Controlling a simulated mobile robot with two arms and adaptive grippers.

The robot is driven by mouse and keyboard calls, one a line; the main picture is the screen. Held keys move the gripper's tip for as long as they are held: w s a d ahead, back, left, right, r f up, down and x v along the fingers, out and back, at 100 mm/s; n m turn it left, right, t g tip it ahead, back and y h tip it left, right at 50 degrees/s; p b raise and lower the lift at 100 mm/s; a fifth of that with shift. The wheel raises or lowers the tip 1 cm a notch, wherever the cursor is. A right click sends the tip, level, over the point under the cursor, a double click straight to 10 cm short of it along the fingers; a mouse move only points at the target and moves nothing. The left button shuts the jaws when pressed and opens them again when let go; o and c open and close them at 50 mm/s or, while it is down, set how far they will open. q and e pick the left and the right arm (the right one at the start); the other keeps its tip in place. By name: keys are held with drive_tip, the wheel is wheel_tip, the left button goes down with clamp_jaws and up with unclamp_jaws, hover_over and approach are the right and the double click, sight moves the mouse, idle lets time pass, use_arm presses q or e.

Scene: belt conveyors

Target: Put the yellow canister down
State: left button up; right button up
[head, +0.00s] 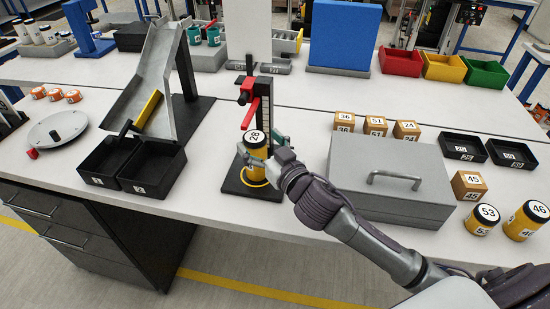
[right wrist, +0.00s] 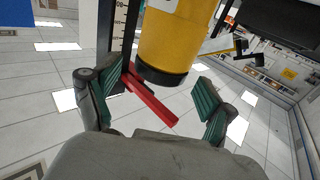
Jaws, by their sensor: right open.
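The yellow canister (head: 257,151) has a black rim and a white top label reading 28. It stands upright at the black stand (head: 234,187), low in front of its column. A red arm (head: 251,112) on the column sits just above it. My right gripper (head: 262,146) is open, with its green-padded fingers on either side of the canister. In the right wrist view the canister (right wrist: 166,45) shows between the open fingers (right wrist: 155,98), with gaps at both sides. The canister's foot is partly hidden by my gripper. My left gripper is out of view.
A grey toolbox (head: 385,178) stands close right of my gripper. Left are black bins (head: 146,168) below a metal chute (head: 150,75). Bare table lies before the toolbox.

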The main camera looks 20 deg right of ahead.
drive_tip(key=s+d+b, duration=0.1)
drive_tip(key=s, duration=0.8)
drive_tip(key=shift+s+d+b, duration=0.2)
drive_tip(key=shift+d+b, duration=0.15)
drive_tip(key=shift+d, duration=0.05)
